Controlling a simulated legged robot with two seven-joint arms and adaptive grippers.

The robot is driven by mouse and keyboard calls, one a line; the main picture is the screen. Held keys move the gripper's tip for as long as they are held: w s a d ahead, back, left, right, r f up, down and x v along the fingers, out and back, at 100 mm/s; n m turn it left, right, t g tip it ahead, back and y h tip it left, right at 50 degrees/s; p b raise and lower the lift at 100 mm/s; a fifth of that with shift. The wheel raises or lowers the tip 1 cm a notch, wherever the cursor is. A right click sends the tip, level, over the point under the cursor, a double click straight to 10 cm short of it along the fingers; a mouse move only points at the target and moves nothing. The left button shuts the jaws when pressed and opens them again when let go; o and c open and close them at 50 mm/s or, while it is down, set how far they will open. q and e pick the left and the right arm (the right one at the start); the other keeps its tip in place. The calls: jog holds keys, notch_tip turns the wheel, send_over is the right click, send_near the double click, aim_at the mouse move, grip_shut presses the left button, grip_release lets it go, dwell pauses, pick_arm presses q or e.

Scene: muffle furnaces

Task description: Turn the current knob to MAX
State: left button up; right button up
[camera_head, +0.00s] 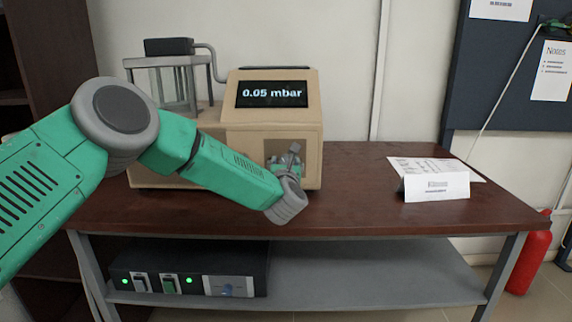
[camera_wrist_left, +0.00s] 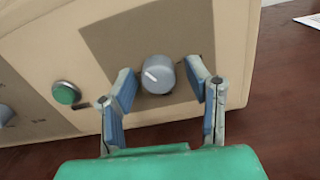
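The beige machine (camera_head: 272,129) stands on the table, and its display (camera_head: 272,93) reads 0.05 mbar. In the left wrist view a grey round knob (camera_wrist_left: 158,75) with a white pointer mark sits on the beige front panel. The mark points to the upper left in that view. My left gripper (camera_head: 284,160) is at the machine's lower front. In the wrist view its two fingers (camera_wrist_left: 157,92) are apart, one on each side of the knob, with a gap showing at least on the left. The knob is hidden behind the gripper in the head view. My right gripper is not in view.
A green button (camera_wrist_left: 66,93) is left of the knob, with part of another grey knob (camera_wrist_left: 5,115) at the edge. A folded card (camera_head: 436,187) and paper lie on the brown table (camera_head: 365,204). A black unit (camera_head: 190,270) is on the lower shelf.

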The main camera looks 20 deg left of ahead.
pick_arm(q)
grip_shut()
